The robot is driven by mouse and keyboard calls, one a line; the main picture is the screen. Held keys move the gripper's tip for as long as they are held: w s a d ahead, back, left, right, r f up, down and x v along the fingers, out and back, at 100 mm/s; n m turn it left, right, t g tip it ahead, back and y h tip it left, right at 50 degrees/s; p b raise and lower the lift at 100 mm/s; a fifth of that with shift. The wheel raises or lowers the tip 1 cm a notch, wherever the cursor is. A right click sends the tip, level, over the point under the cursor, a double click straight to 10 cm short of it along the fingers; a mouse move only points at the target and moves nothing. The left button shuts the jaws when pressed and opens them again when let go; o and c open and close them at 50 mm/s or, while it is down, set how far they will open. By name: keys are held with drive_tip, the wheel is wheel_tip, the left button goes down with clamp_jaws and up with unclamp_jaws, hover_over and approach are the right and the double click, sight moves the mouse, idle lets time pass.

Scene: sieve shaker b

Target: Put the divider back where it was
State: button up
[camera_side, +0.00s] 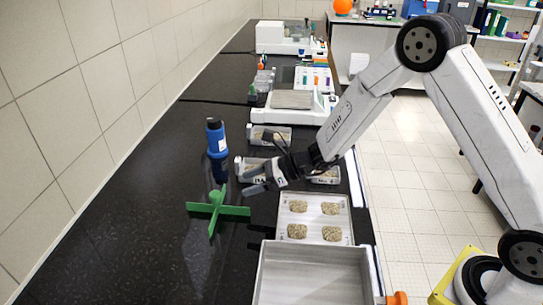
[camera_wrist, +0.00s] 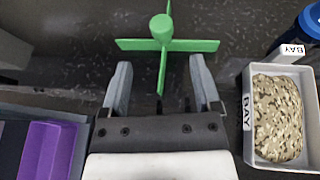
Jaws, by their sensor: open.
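The divider is a green cross with a round knob on top. It stands on the black bench in the side view (camera_side: 217,211), left of the shallow white tray (camera_side: 283,215), which holds several separate piles of grainy sample. In the wrist view the divider (camera_wrist: 163,30) is straight ahead, with one vane reaching back between my fingers. My gripper (camera_side: 250,181) is open and empty, to the right of the divider. In the wrist view its two fingers (camera_wrist: 160,66) stand on either side of the near vane; I cannot tell whether they touch it.
A blue bottle (camera_side: 217,140) stands behind the divider. White bins with grain line the bench, one labelled BAY (camera_wrist: 247,110) close right of my gripper in the wrist view. A larger empty metal pan (camera_side: 312,277) is in front of the tray. A balance (camera_side: 293,100) stands farther back. Bench left is clear.

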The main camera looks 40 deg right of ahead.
drive_tip(key=s+d+n+g+h, duration=0.4)
drive_tip(key=s+n+g+h, duration=0.15)
drive_tip(key=s+n, duration=0.8)
drive_tip(key=s+d+r+n+h, duration=0.2)
drive_tip(key=s+d+n+h, duration=0.3)
drive_tip(key=s+d+n, duration=0.4)
drive_tip(key=shift+r+n, duration=0.4)
drive_tip(key=shift+n, duration=1.05)
drive_tip(key=shift+t+h, duration=0.25)
